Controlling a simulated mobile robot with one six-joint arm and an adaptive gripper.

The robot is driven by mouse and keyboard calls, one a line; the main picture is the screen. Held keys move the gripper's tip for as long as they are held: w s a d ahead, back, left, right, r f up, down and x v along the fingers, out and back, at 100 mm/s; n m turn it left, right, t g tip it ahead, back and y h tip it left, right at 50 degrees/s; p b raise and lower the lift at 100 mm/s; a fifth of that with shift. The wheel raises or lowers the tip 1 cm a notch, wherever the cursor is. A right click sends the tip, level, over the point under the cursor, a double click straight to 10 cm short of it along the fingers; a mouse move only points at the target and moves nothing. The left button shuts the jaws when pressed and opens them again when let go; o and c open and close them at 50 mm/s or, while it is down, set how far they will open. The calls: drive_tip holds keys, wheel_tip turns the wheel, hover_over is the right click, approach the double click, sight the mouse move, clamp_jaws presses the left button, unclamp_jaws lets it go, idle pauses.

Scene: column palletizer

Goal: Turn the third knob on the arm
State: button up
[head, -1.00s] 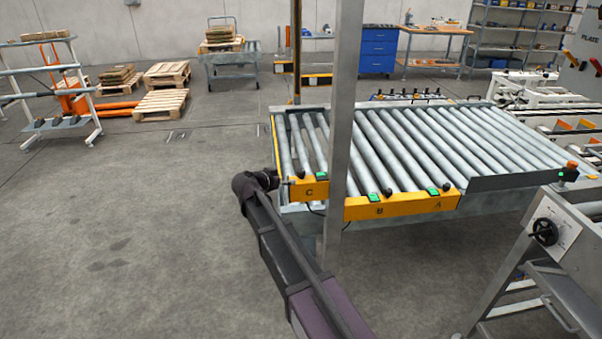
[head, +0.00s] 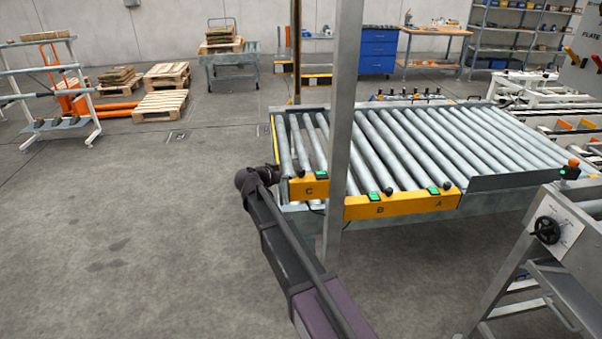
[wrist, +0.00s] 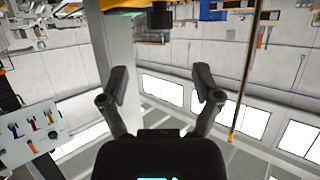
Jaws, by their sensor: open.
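The yellow arm is a segmented bar on the front of the roller conveyor, with sections C (head: 309,190), B (head: 379,210) and A (head: 438,203). Each section has a green-lit display. Black knobs show by section B (head: 388,191) and section A (head: 447,187); section C's knob is not clear in the head view. My gripper (head: 270,172) is at the left end of section C, its fingers unclear there. In the wrist view my gripper (wrist: 162,80) is open and empty. A black knob (wrist: 160,18) under a yellow part (wrist: 122,4) lies beyond the fingertips, apart from them.
A grey upright post (head: 342,130) stands between sections C and B, close to my arm. The conveyor rollers (head: 430,140) lie behind the bar. A machine with a black handwheel (head: 546,230) stands at right.

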sight(300, 170)
drive_tip(key=b+x, duration=0.3)
drive_tip(key=x, duration=0.7)
drive_tip(key=shift+w+d+f, duration=0.15)
drive_tip(key=shift+f, duration=0.05)
clamp_jaws()
